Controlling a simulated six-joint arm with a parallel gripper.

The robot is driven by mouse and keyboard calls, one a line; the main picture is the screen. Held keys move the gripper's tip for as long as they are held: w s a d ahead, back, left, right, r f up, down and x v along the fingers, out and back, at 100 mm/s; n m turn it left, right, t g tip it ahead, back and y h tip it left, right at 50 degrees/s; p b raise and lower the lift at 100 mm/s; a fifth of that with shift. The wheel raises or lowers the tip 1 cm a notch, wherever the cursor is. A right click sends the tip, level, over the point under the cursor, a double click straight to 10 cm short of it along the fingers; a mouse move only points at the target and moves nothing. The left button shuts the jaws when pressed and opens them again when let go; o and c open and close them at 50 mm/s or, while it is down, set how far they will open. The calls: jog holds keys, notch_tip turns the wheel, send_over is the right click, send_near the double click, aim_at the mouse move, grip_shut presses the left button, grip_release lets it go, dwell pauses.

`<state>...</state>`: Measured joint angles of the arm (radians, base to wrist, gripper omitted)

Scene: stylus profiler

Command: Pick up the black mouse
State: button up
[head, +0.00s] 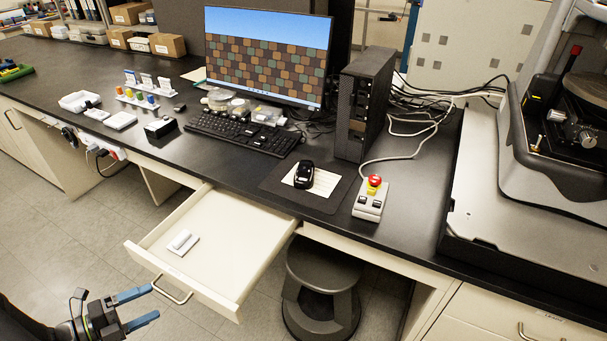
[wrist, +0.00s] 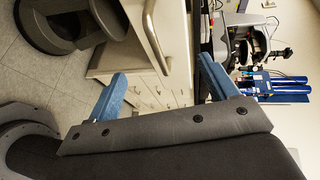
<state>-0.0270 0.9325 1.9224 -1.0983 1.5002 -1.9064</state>
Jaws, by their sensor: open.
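The black mouse (head: 304,174) sits on a pale paper note (head: 318,181) on a dark mouse pad (head: 330,201), on the black bench top in front of the computer tower. My gripper (head: 146,306) is at the lower left in the head view, low in front of the bench and left of the open drawer, far from the mouse. Its two blue fingers are spread apart with nothing between them. In the wrist view my gripper (wrist: 160,85) also shows open and empty, and the mouse is not in that view.
An open drawer (head: 215,262) with a small white item juts out between my gripper and the mouse. A control box with a red button (head: 370,198) stands right of the pad. The keyboard (head: 242,132) and tower (head: 362,105) are behind. A dark stool (head: 322,285) stands below.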

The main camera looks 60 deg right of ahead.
jog(key=d+r+m+t+y, duration=0.1)
jog(key=d+r+m+y, duration=0.2)
jog(key=m, duration=0.6)
jog(key=w+d+r+m+t+y, duration=0.1)
jog(key=d+r+m+t+y, duration=0.1)
jog(key=m+y, duration=0.5)
jog(key=d+r+m+t+y, duration=0.2)
jog(key=d+r+m+y, duration=0.2)
jog(key=m, duration=0.7)
jog(key=shift+w+d+r+y, duration=0.2)
jog(key=shift+d+y, duration=0.15)
jog(key=shift+d, duration=0.15)
jog(key=shift+w+d+r+y, duration=0.2)
jog(key=shift+d+y, duration=0.15)
jog(key=shift+d, duration=0.15)
jog(key=s+d+r+m+t+h, duration=0.1)
jog(key=s+d+r+m+t, duration=0.15)
jog(key=d+m, duration=0.4)
jog(key=m+t+h, duration=0.1)
jog(key=m+h, duration=0.5)
jog(key=m, duration=0.6)
send_near(305, 170)
jog(key=x, duration=0.5)
jog(key=shift+s+d, duration=0.1)
jog(key=shift+d, duration=0.1)
jog(key=shift+a+x, duration=0.2)
jog(key=shift+x, duration=2.45)
